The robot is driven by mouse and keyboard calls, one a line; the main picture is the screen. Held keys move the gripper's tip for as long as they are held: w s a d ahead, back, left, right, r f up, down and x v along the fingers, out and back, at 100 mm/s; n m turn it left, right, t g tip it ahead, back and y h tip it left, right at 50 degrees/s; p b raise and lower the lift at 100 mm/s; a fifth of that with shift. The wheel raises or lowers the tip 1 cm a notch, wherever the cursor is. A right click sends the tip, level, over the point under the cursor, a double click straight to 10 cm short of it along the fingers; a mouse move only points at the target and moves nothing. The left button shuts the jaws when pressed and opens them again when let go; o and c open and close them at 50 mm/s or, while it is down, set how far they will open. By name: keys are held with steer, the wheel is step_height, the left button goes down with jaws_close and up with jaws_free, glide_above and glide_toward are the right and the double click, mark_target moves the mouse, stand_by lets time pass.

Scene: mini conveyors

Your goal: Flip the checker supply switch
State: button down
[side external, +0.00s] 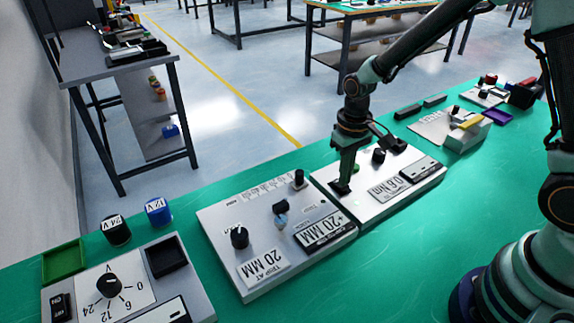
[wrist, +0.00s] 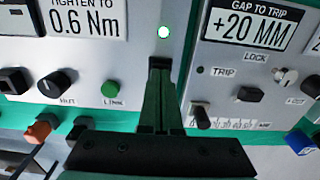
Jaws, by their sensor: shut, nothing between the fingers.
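My gripper (side external: 345,180) is low over the left edge of the white panel (side external: 408,200) marked 0.6 Nm, fingers pointing down. The fingers are together with nothing between them. In the wrist view my gripper (wrist: 160,72) also shows shut. A small black block (side external: 340,187) sits at the fingertips on this panel; it looks like a switch, but the fingers partly cover it and its position cannot be read. I cannot tell contact from a small gap. No readable label names the checker supply.
The 0.6 Nm panel also has a green button (wrist: 110,88) and a black knob (wrist: 55,82). The +20 MM panel (side external: 235,280) stands close beside it with knobs and a toggle (wrist: 201,115). A voltage-dial panel (side external: 140,290) with a black rocker (side external: 61,307) is at lower left.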

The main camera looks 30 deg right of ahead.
steer(key=shift+f, duration=0.45)
stand_by(0.3)
steer(key=shift+r, duration=3.55)
steer(key=shift+r, duration=0.1)
steer(key=s+d+r+t, duration=0.3)
steer(key=s+r+t, duration=0.2)
steer(key=s+r, duration=0.5)
steer(key=shift+s+d+r+t, duration=0.15)
steer(key=shift+d+r+t, duration=0.15)
steer(key=shift+r, duration=1.45)
